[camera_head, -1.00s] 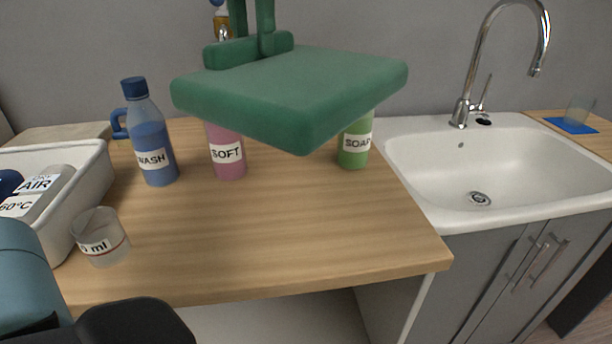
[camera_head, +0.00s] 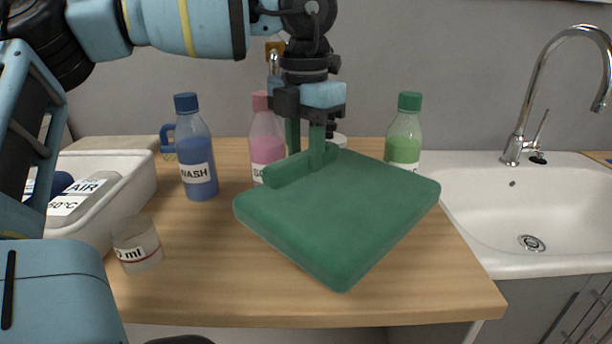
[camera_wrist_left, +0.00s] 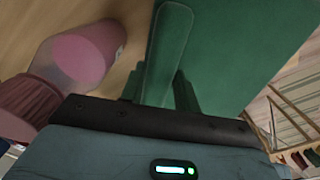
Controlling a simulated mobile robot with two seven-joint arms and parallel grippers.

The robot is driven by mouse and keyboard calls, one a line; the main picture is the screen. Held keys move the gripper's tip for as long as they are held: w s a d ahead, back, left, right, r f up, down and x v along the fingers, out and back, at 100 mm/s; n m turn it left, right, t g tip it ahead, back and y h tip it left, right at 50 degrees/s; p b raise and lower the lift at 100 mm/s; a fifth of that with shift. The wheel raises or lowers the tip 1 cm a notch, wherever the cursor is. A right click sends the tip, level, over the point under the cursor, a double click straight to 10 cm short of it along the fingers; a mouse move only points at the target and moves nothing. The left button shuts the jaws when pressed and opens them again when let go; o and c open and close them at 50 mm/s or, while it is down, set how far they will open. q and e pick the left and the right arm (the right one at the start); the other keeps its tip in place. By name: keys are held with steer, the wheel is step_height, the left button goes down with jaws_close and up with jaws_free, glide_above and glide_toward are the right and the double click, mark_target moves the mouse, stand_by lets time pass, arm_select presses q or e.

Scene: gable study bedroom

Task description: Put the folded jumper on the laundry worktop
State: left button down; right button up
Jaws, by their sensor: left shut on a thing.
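The folded jumper (camera_head: 340,215) is a flat green slab with a raised ridge along its back left edge. My left gripper (camera_head: 306,155) comes down from above and is shut on that ridge. The jumper is over the right part of the wooden laundry worktop (camera_head: 225,275), roughly level; I cannot tell whether its underside touches the wood. In the left wrist view the green ridge (camera_wrist_left: 168,50) sits between the fingers, with the jumper (camera_wrist_left: 235,45) beyond. My right gripper is not in view.
A blue WASH bottle (camera_head: 197,165), a pink bottle (camera_head: 266,145) and a green bottle (camera_head: 404,135) stand behind the jumper. A measuring cup (camera_head: 138,245) and a white bin (camera_head: 135,190) are at left. The sink (camera_head: 470,235) adjoins at right.

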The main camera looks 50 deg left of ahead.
mark_target(305, 173)
arm_select(q)
steer(key=shift+f, duration=0.2)
steer(key=shift+f, duration=1.85)
steer(key=shift+b, duration=0.35)
steer(key=c, duration=1)
jaws_free()
steer(key=shift+f, duration=0.1)
steer(key=shift+c, duration=0.2)
